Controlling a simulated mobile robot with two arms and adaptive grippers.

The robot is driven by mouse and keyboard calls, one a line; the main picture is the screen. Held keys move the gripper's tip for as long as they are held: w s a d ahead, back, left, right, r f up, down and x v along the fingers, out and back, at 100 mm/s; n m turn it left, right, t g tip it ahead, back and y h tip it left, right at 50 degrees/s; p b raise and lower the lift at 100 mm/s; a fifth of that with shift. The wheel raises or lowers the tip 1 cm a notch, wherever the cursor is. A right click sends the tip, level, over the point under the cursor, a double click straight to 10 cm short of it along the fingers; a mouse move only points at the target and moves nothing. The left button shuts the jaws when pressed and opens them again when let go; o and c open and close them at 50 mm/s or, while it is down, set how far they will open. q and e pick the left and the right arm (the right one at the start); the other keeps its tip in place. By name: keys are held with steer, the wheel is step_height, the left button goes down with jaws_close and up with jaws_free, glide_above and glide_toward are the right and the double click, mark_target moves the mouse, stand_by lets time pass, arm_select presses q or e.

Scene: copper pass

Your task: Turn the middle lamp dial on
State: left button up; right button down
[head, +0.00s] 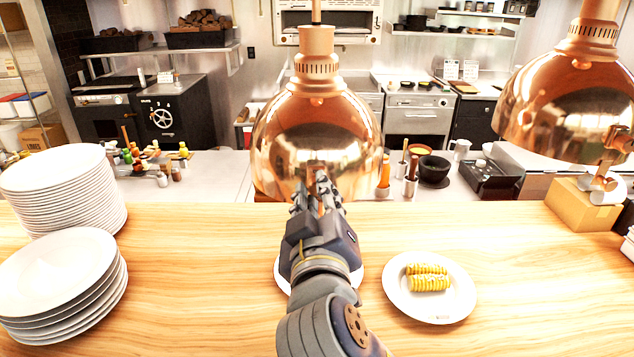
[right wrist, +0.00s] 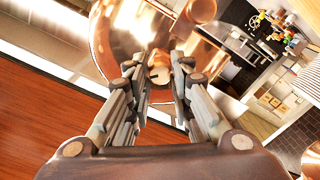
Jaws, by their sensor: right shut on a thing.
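The middle copper heat lamp (head: 316,135) hangs over the wooden counter in the middle of the head view. My right gripper (head: 318,188) reaches up to the front of its shade, and the arm hides the dial there. In the right wrist view, the fingers of my right gripper (right wrist: 158,84) are on either side of the small copper dial (right wrist: 159,73) and are shut on it. The copper shade (right wrist: 120,38) fills the space just beyond. I cannot tell which way the dial is turned. My left gripper is not in view.
A second copper lamp (head: 570,90) hangs at the right. Plate stacks (head: 62,185) stand at the left of the counter (head: 190,270). A plate (head: 460,300) with corn (head: 429,278) lies right of my arm. Another plate (head: 358,278) is partly hidden beneath my arm. A cardboard box (head: 575,208) stands at the right.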

steer(key=shift+n+p, duration=3.75)
steer(key=shift+n, duration=0.75)
steer(key=c, duration=1.4)
jaws_free()
